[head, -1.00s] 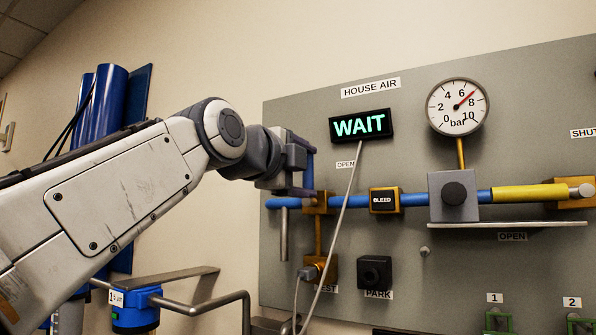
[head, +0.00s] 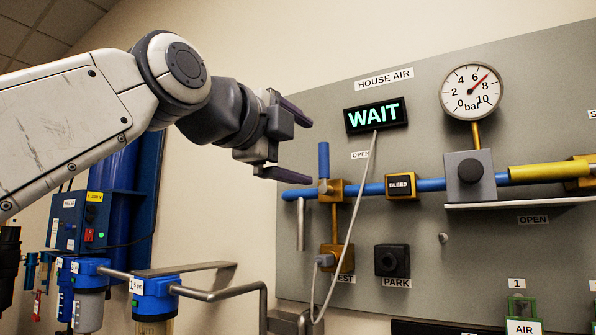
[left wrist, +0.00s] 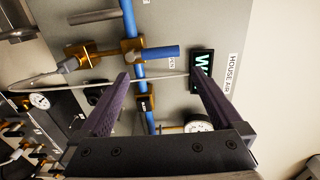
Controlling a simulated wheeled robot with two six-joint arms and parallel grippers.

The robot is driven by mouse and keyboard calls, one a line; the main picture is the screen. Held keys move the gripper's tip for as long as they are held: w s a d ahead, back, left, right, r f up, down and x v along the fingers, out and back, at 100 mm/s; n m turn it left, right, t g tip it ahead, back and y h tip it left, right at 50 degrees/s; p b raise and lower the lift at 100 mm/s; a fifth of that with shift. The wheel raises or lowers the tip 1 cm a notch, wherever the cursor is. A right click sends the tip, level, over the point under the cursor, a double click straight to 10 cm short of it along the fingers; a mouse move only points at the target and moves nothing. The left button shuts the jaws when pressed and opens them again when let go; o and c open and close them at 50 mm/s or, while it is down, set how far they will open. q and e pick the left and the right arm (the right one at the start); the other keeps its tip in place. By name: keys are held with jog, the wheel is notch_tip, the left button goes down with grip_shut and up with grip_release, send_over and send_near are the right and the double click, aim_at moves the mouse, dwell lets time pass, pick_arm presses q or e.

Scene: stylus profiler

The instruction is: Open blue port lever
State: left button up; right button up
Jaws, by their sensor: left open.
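The blue port lever (head: 323,160) stands upright from its brass valve body (head: 333,191) on the blue pipe, crosswise to the pipe. An OPEN label (head: 360,155) is to the right of its upper end. In the left wrist view the lever (left wrist: 160,53) points right, beyond my fingers. My left gripper (head: 308,149) is open and empty. Its two dark purple fingers are spread, with their tips just left of the lever in the head view. The left gripper (left wrist: 158,82) also shows open in the wrist view. My right gripper is not in view.
The grey panel carries a lit WAIT sign (head: 376,115), a pressure gauge (head: 472,91), a BLEED block (head: 401,186) and a black PARK block (head: 392,260). A grey cable (head: 352,224) hangs right of the lever. Blue filter units (head: 153,299) and bent pipes stand at lower left.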

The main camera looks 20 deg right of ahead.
pick_arm(q)
jog(key=v, duration=0.2)
jog(key=shift+s+a, duration=0.25)
dwell(0.3)
